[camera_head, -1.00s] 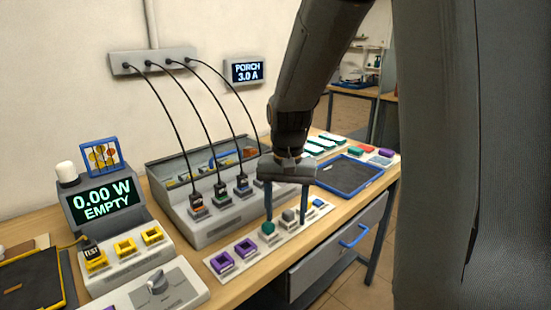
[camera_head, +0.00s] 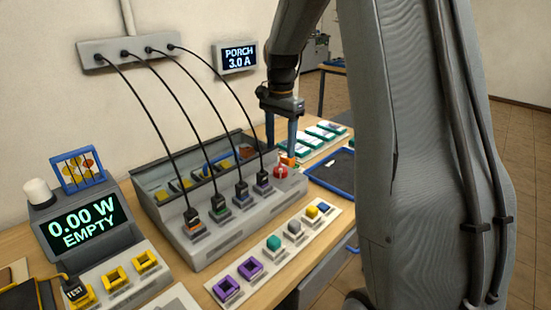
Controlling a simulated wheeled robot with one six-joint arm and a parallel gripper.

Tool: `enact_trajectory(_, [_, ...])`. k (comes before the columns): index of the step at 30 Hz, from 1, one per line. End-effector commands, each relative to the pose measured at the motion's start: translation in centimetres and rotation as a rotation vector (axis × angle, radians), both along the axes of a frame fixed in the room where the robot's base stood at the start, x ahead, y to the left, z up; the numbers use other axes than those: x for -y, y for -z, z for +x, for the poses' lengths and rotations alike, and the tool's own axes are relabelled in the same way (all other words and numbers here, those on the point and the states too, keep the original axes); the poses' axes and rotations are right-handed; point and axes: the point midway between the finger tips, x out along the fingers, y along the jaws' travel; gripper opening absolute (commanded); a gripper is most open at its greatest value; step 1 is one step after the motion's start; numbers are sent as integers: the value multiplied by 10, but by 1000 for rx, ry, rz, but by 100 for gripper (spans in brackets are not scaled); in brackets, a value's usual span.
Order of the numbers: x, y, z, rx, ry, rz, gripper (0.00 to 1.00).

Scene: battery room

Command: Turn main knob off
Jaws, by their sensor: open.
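A red knob (camera_head: 281,172) sits on the right end of the grey charging station (camera_head: 215,248); it looks like the main knob, but I can read no label on it. My gripper (camera_head: 281,142) points down with its two fingers apart and nothing between them. In the picture its fingertips are just above and behind the red knob. I cannot tell how far apart they are in depth. Which way the knob is turned is too small to tell.
Several black cables run from a wall box (camera_head: 135,50) to plugs in the station. A strip of coloured sockets and blocks (camera_head: 262,262) lies in front. A blue-rimmed tray (camera_head: 330,176) is at the right, partly hidden by my arm. A display (camera_head: 82,226) reads 0.00 W EMPTY.

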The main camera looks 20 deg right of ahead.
Motion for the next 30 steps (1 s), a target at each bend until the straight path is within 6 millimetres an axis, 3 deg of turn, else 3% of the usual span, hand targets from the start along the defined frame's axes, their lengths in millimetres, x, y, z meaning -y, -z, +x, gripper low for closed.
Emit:
enact_trajectory(15, [0,66,-1,-4,2,1,55])
enact_trajectory(27, [0,77,-1,-1,2,1,55])
enact_trajectory(30, [0,77,-1,-1,1,1,42])
